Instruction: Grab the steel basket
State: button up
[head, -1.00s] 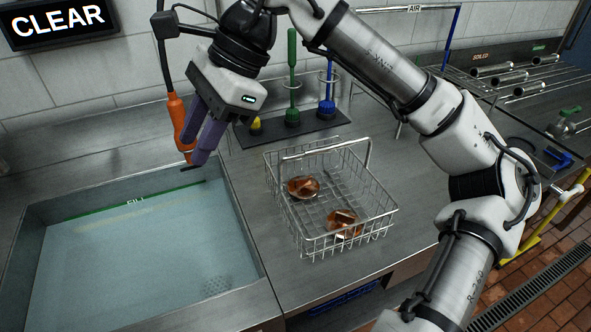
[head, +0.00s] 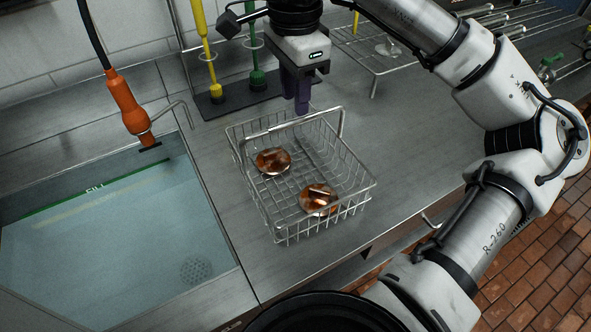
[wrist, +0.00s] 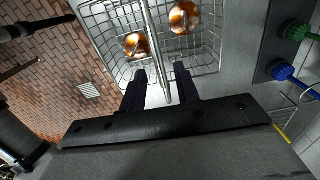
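The steel basket (head: 262,208) is a wire basket with a raised bar handle (head: 290,122) across its top. It stands on the steel counter right of the sink and holds two copper-coloured parts (head: 273,161) (head: 318,199). My gripper (head: 302,108) points down above the basket's far side, near the handle. In the wrist view its two dark fingers (wrist: 160,80) are apart, with the handle bar (wrist: 152,45) running between them in the picture. The gap is empty of any grip; I cannot tell how far above the bar the fingertips are.
A water-filled sink (head: 95,235) lies to the left, with an orange hanging device (head: 128,101) over its edge. Yellow and green brushes (head: 257,80) stand in a rack behind the basket. A wire rack (head: 375,55) is at the back right. Counter is clear before the basket.

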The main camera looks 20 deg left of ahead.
aim_at(295, 121)
jog(key=shift+s+f+p, duration=0.1)
jog(key=shift+f+p, duration=1.05)
jog(key=shift+f, duration=1.9)
grip_shut()
jog(key=shift+r, duration=0.1)
